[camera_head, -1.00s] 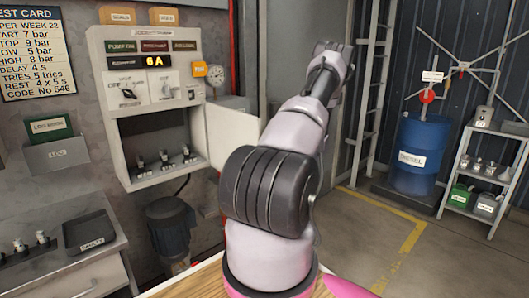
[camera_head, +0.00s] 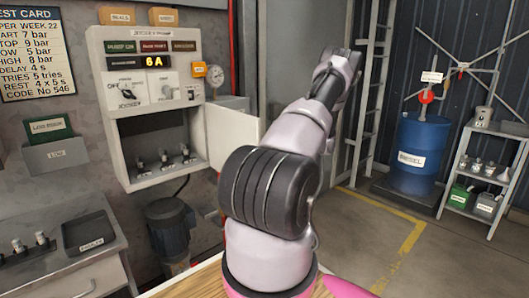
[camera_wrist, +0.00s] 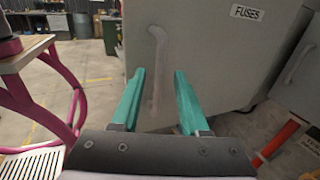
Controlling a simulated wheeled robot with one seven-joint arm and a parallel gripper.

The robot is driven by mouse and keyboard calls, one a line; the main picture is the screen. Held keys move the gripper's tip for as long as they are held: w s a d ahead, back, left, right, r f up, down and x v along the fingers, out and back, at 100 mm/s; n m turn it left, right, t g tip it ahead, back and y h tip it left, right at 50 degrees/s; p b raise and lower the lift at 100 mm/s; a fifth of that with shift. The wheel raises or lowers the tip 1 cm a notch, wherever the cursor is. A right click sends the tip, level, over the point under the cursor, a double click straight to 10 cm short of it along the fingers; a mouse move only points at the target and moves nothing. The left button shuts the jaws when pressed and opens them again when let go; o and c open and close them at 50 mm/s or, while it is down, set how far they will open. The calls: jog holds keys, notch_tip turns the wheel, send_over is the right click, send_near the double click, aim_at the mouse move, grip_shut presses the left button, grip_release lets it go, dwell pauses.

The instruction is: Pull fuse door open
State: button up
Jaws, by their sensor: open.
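The fuse door (camera_head: 234,136) is a pale panel at the right side of the control cabinet (camera_head: 109,110) in the head view. It stands swung out, and the compartment with several fuses (camera_head: 165,159) shows uncovered. In the wrist view the grey door (camera_wrist: 215,65) bears a FUSES label (camera_wrist: 247,13) and a long pale handle (camera_wrist: 157,45). My gripper (camera_wrist: 155,78) is open, with its two green fingers on either side of the handle's lower part. I cannot tell whether they touch it. The gripper itself does not show in the head view.
A motor (camera_head: 172,230) stands below the cabinet. A bench with a tray (camera_head: 88,233) is at lower left. A blue diesel drum (camera_head: 418,165) and a shelf rack (camera_head: 485,175) stand at right, with open floor before them.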

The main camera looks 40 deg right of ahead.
jog(key=v, duration=0.7)
jog(key=shift+d, duration=0.15)
